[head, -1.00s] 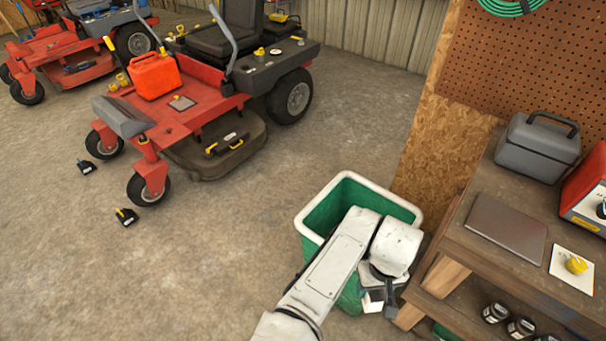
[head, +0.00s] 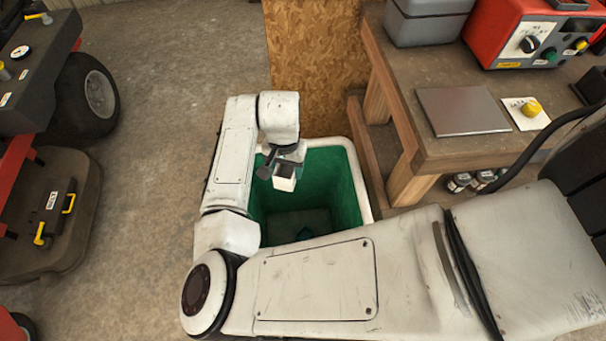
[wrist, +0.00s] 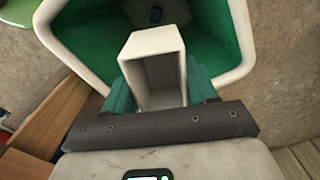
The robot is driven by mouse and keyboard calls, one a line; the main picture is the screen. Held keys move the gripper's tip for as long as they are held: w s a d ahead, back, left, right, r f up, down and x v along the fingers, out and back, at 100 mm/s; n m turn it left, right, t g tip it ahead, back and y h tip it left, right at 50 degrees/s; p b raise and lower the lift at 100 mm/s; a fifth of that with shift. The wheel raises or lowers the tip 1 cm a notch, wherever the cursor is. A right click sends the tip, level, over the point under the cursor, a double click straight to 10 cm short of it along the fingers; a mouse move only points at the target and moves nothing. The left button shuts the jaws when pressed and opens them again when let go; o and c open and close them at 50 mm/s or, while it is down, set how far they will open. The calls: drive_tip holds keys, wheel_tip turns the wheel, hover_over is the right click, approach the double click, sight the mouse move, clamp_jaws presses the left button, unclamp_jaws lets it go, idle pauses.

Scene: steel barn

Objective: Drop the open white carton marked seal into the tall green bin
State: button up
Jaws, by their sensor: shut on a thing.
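The open white carton (wrist: 155,50) is held between the teal fingers of my gripper (wrist: 160,92) in the wrist view, its open side facing the camera and its inside looking empty. It shows small in the head view (head: 284,182), at the end of my gripper (head: 282,168). No seal mark can be made out. The tall green bin (head: 345,185) has a white rim and stands on the floor, partly hidden by my arm. The carton is over the bin's opening, near its left back side. The bin's rim also shows in the wrist view (wrist: 245,30).
A small dark thing (wrist: 155,14) lies on the bin's floor. A wooden bench (head: 450,145) stands close right of the bin, with a grey plate (head: 462,111) and a red device (head: 530,35) on it. A mower deck (head: 50,215) is at the left.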

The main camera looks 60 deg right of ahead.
drive_tip(key=s+d+f+m+b, duration=0.3)
drive_tip(key=d+f+m+b, duration=0.1)
drive_tip(key=f+b, duration=0.4)
drive_tip(key=shift+d+f+m, duration=0.3)
drive_tip(key=shift+f+m, duration=0.25)
drive_tip(key=shift+m, duration=0.25)
drive_tip(key=o, duration=1.1)
drive_tip(key=shift+r, duration=0.1)
wheel_tip(320, 180, up, 11)
drive_tip(key=shift+f+p, duration=0.15)
drive_tip(key=shift+p, duration=0.6)
